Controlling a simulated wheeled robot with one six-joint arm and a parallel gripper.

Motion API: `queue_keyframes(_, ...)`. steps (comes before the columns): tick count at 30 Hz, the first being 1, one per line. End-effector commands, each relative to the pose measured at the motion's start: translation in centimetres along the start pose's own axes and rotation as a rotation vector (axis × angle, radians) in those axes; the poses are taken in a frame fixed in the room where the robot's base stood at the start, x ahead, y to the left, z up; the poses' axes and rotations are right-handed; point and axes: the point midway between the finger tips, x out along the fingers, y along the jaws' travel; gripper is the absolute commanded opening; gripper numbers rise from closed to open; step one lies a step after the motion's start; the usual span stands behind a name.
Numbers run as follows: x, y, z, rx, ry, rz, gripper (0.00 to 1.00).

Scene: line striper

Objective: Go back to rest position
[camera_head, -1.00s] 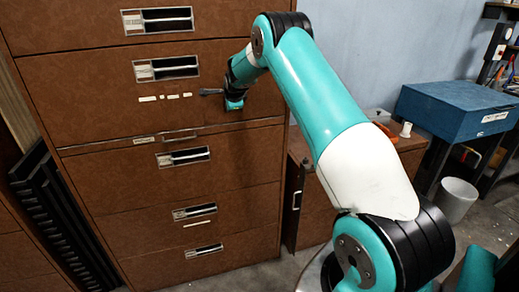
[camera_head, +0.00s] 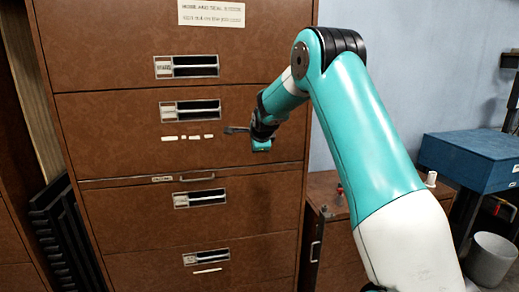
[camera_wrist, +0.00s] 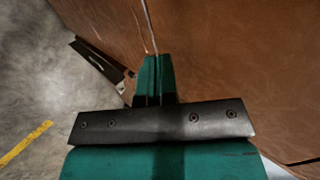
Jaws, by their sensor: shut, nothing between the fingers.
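My gripper (camera_head: 236,130) is at the end of my teal and white arm, in front of a tall brown filing cabinet (camera_head: 130,135). It points left, near the right side of the second visible drawer. In the wrist view, my gripper (camera_wrist: 153,75) has its two teal fingers together with nothing between them. The brown cabinet surface (camera_wrist: 240,60) fills the right of that view, and I cannot tell whether the fingers touch it. All the cabinet drawers in view look shut.
A low brown cabinet (camera_head: 340,255) stands right of the tall one. A blue box (camera_head: 470,160) and a white bin (camera_head: 490,258) are at the right. Black slatted parts (camera_head: 62,235) lean at the left. Bare floor (camera_wrist: 40,80) shows in the wrist view.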

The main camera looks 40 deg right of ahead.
Motion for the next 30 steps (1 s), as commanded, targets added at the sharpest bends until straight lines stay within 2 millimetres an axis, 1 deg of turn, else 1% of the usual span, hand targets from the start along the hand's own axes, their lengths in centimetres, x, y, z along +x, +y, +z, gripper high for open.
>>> queue_keyframes(1,-1.0,0.2,0.4,-0.003,-0.005,-0.003,0.0)
queue_keyframes(3,-2.3,0.2,0.6,-0.005,-0.007,-0.002,0.0)
queue_keyframes(6,-3.8,0.2,0.7,-0.006,-0.007,0.0,0.0)
queue_keyframes(8,-4.4,0.2,0.6,-0.006,-0.007,0.001,0.0)
queue_keyframes(12,-5.1,0.2,0.6,-0.005,-0.007,0.003,0.0)
queue_keyframes(17,-5.2,0.1,0.5,-0.006,-0.006,0.004,0.0)
queue_keyframes(20,-5.8,0.6,1.4,-0.048,-0.026,0.017,0.0)
queue_keyframes(23,-8.0,2.3,4.4,-0.193,-0.094,0.056,0.0)
queue_keyframes(25,-10.5,4.4,7.5,-0.363,-0.175,0.093,0.0)
queue_keyframes(26,-11.9,5.6,9.0,-0.45,-0.217,0.109,0.0)
queue_keyframes(27,-13.8,7.5,10.8,-0.572,-0.278,0.13,0.0)
queue_keyframes(29,-16.9,10.4,13.3,-0.766,-0.378,0.152,0.0)
queue_keyframes(30,-19.1,12.5,14.7,-0.894,-0.446,0.161,0.0)
